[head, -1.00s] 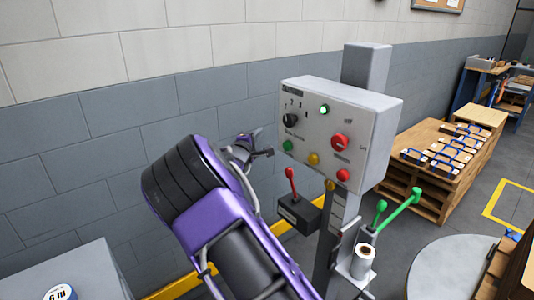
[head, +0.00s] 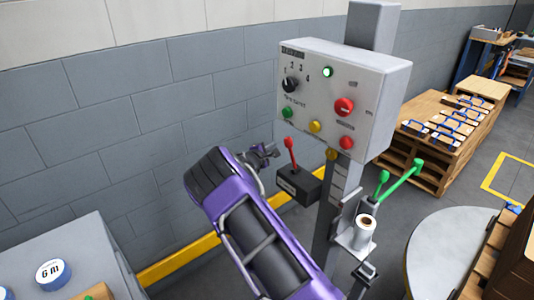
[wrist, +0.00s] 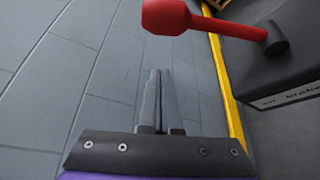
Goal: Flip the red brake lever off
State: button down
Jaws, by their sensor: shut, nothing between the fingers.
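The red brake lever (head: 290,152) stands up from a dark box (head: 299,186) on the grey post, leaning slightly left in the head view. In the wrist view the lever (wrist: 225,24) crosses the top of the picture, its thick red knob at the left and its dark pivot on the box (wrist: 285,85) at the right. My gripper (wrist: 155,75) is shut and empty, its two fingers together, just short of the lever's knob in the picture and apart from it. In the head view my gripper (head: 266,152) is small, left of the lever.
A grey control panel (head: 325,95) with buttons and a knob is above the lever. Green levers (head: 402,172) and a white roll (head: 364,230) are on the post's right. A grey cabinet (head: 75,260) stands at lower left. A tiled wall is behind.

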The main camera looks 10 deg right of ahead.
aim_at(292, 155)
jog(key=shift+s+d+r, duration=0.95)
jog(key=shift+s+d, duration=0.2)
jog(key=shift+d, duration=0.1)
jog(key=shift+s+r, duration=0.1)
